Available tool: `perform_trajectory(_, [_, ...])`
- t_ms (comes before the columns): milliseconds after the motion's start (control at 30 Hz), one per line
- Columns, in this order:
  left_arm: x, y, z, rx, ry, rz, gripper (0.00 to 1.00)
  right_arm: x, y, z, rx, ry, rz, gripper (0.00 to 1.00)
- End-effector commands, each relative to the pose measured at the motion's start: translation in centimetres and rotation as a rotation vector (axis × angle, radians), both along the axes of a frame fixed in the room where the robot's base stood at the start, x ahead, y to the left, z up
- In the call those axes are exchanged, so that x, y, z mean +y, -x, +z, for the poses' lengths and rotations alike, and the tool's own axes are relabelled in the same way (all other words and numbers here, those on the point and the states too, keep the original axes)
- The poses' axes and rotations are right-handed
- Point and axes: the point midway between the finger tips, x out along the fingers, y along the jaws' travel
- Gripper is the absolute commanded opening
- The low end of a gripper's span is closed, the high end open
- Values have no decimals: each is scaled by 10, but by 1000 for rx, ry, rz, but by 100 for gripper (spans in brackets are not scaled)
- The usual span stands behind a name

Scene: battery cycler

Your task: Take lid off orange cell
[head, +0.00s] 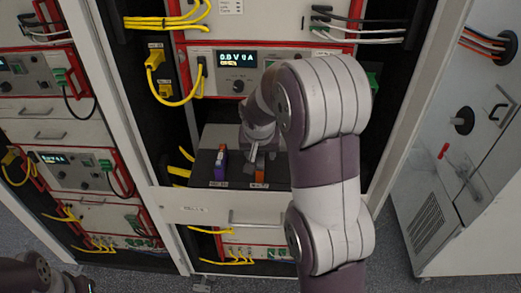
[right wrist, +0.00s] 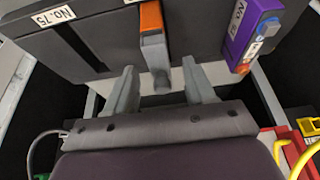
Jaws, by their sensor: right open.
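The orange cell (right wrist: 151,17) stands in a dark holder. A grey piece that looks like its lid (right wrist: 154,48) sits against it, on the side toward my gripper. In the head view the orange cell (head: 260,177) shows in the pulled-out drawer, partly hidden by my arm. My right gripper (right wrist: 161,84) is open. Its two fingers are on either side of the grey piece's near end in the right wrist view, with gaps on both sides. The right gripper (head: 256,153) is just above the drawer in the head view. My left gripper is out of view; part of my left arm shows at the bottom left.
A purple cell (head: 221,163) stands left of the orange one; it also shows in the right wrist view (right wrist: 249,35). The holder (right wrist: 90,35) has a NO.75 label. Yellow cables (head: 180,97) hang at the left of the rack. A grey cabinet (head: 455,140) stands at right.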

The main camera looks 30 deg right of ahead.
Motion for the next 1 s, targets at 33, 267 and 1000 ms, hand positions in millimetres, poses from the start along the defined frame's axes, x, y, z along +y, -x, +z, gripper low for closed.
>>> perform_trajectory(33, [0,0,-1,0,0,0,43,0,0,0,0,0,0,54])
perform_trajectory(267, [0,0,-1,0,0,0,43,0,0,0,0,0,0,0])
perform_trajectory(1000, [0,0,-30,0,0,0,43,-12,22,52,-5,2,-5,0])
